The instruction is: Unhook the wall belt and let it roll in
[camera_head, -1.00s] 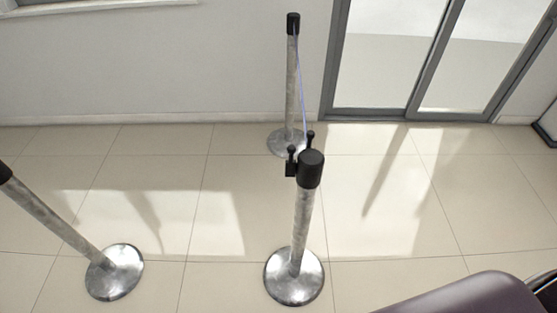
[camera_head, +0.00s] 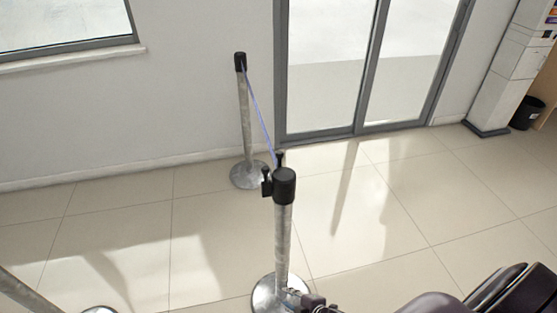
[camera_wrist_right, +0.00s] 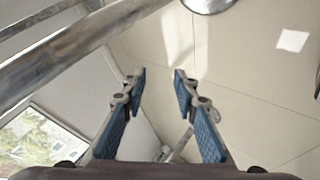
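A thin blue-violet belt (camera_head: 259,112) runs from the black head of the far post (camera_head: 245,115) by the wall to the near post (camera_head: 283,235). Its near end meets small black fittings (camera_head: 280,158) at the near post's black head. Both posts stand upright on round metal bases. My right gripper (camera_head: 315,303) shows partly at the bottom edge, beside the near post's base in the picture and well below the belt end. In the right wrist view my right gripper (camera_wrist_right: 158,78) is open, with nothing between its blue-padded fingers. My left gripper is out of view.
A third post (camera_head: 25,292) leans in at the lower left, cut by the edge. A metal post (camera_wrist_right: 75,48) crosses the upper left of the right wrist view, close by. Glass doors (camera_head: 365,75), a white pillar and a black bin (camera_head: 527,113) are behind. Tiled floor lies open at right.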

